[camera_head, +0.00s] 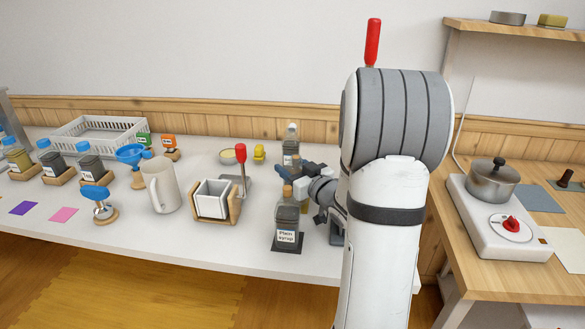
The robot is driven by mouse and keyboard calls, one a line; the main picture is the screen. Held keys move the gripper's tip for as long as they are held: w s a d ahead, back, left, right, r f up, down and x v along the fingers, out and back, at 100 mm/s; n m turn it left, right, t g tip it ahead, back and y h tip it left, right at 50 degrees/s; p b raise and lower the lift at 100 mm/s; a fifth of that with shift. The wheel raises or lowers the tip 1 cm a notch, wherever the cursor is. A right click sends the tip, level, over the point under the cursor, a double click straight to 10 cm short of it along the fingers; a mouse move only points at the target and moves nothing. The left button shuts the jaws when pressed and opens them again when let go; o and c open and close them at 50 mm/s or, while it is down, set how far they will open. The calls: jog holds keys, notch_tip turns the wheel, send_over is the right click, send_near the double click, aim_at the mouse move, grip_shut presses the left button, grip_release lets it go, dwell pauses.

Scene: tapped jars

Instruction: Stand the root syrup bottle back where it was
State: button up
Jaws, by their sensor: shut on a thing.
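A dark bottle with a pale label (290,146) shows behind my gripper, towards the back of the white table. Its label is too small to read, so I cannot confirm that it is the root syrup bottle. My gripper (287,172) reaches left from my arm and is shut at this bottle's lower part. The gripper hides the bottle's base, so I cannot tell whether it touches the table. The plain syrup bottle (286,222), with a cork-coloured stopper, stands upright on a dark mat in front of the gripper. A grey patch (337,236) shows right of it, partly hidden by my arm.
A wooden holder with a white square cup (213,200) and a red-handled lever (241,155) stand close left of the gripper. A beige mug (160,187), blue funnel (130,153) and several blue-capped jars are farther left. A pot (492,182) sits on a hotplate at right.

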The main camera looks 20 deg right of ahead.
jog(key=shift+f+b, duration=0.55)
jog(key=shift+f, duration=0.05)
dwell(0.6)
jog(key=o, duration=1.4)
jog(key=shift+s+d, duration=0.1)
jog(key=shift+s, duration=0.05)
